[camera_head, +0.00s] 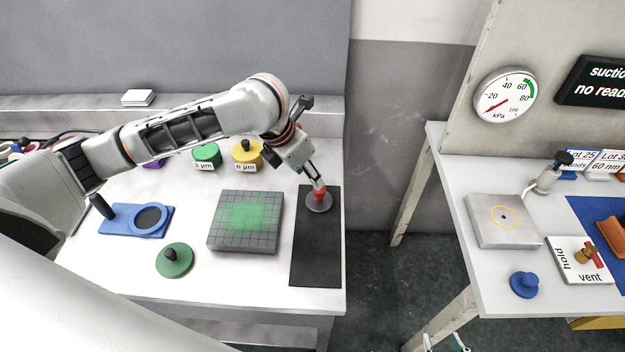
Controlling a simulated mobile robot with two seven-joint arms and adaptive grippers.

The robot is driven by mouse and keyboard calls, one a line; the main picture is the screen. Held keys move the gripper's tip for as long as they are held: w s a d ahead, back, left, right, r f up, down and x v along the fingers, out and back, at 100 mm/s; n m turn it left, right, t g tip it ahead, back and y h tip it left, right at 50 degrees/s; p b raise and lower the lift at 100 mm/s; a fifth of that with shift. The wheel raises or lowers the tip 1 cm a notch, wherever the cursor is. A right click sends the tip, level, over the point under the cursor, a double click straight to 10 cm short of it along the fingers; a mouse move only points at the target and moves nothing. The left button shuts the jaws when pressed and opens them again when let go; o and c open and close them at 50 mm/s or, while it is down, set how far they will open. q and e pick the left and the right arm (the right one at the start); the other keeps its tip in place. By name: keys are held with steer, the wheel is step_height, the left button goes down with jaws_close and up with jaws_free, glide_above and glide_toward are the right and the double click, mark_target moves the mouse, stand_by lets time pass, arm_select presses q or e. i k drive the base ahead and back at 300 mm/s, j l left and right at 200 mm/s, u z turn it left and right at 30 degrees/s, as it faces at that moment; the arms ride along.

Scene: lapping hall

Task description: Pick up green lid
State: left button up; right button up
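The green lid (174,262), a flat disc with a dark knob, lies on the white table at the front left. No gripper is at it. My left gripper (317,182) is off to its right, over the black mat (316,250), with its fingertips at the red knob of a grey disc (319,203). Whether they grip the knob is unclear. My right gripper (445,344) shows only as two fingertips at the bottom edge, apart and with nothing seen between them. It is far from the lid.
A grey gridded plate (246,245) with a green glow sits between lid and mat. A blue holder (150,218) lies behind the lid. A green jar (206,156) and a yellow jar (247,156) stand at the back. A gap separates the right-hand table (490,285).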

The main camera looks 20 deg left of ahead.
mark_target(177, 259)
steer(key=k, duration=1)
